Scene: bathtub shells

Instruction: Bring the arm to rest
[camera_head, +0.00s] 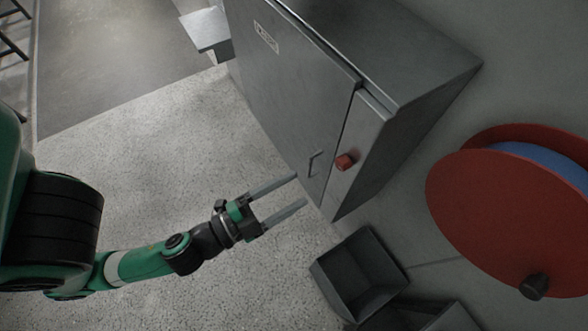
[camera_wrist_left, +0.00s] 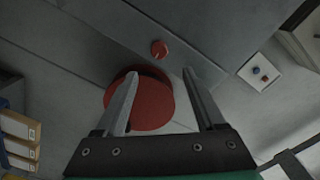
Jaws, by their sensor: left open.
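My left gripper (camera_head: 300,190) reaches in from the left in the head view. Its two long grey fingers are spread apart with nothing between them, and they point at the lower part of a grey metal cabinet. In the left wrist view the same gripper (camera_wrist_left: 161,78) is open and empty. A red knob (camera_wrist_left: 159,49) and a large red reel (camera_wrist_left: 153,103) show beyond its fingers. My right gripper is in neither view.
The grey cabinet (camera_head: 290,85) has a small handle (camera_head: 315,163) and a red knob (camera_head: 345,162). Dark open bins (camera_head: 360,272) stand below it. The red reel (camera_head: 490,215) is at the right. The speckled floor left of the cabinet is clear.

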